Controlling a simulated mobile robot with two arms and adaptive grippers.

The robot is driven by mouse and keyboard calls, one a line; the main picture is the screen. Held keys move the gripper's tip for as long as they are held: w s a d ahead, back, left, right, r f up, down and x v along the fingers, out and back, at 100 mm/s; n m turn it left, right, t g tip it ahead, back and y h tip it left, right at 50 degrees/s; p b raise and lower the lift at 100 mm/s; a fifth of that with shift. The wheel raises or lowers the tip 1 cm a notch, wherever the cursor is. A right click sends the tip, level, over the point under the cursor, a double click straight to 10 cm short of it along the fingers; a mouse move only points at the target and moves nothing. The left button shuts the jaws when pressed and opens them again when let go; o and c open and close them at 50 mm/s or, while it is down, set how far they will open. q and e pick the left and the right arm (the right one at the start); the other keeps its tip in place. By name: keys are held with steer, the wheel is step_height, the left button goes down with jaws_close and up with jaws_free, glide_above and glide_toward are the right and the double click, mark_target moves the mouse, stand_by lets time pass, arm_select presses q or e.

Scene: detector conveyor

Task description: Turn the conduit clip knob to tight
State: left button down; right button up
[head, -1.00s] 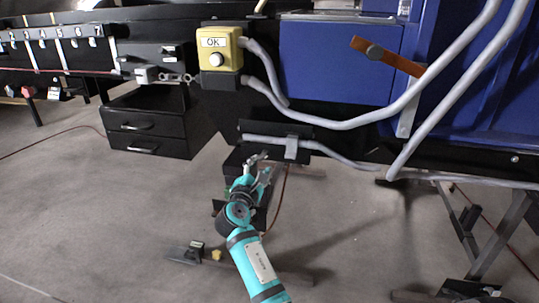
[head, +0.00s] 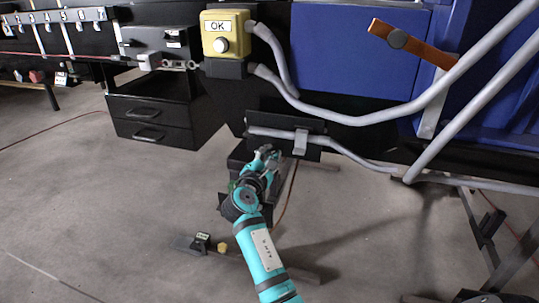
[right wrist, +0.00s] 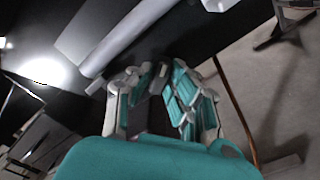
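The grey conduit clip (head: 300,142) sits on a black plate (head: 316,127) below the blue panel, around a grey conduit (head: 345,152). I cannot make out a separate knob on it. My right gripper (head: 268,154) is just below and left of the clip, apart from it. In the right wrist view the fingers (right wrist: 163,85) stand apart with a dark gap between them and hold nothing that I can see. The conduit (right wrist: 120,42) runs beyond the fingers there. A small part of the clip (right wrist: 216,4) appears at the top edge. My left gripper is out of view.
A yellow box marked OK (head: 228,36) is above left, with thick grey conduits (head: 400,110) curving right from it. An orange lever (head: 415,46) is on the blue panel (head: 345,60). Black drawers (head: 150,120) stand left. Floor around my arm is mostly open.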

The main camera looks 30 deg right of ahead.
jaws_close()
steer(key=shift+m, duration=0.3)
steer(key=shift+f+m+b, duration=0.1)
steer(key=shift+m+b, duration=0.6)
steer(key=shift+m, duration=0.5)
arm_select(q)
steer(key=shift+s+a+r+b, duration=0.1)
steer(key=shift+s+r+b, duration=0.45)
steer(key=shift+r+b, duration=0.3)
arm_select(e)
steer(key=shift+m, duration=1.9)
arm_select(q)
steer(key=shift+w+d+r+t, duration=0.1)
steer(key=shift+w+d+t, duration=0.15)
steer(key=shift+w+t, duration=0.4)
arm_select(e)
steer(key=shift+m, duration=0.3)
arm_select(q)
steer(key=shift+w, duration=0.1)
arm_select(e)
steer(key=o, duration=0.6)
jaws_free()
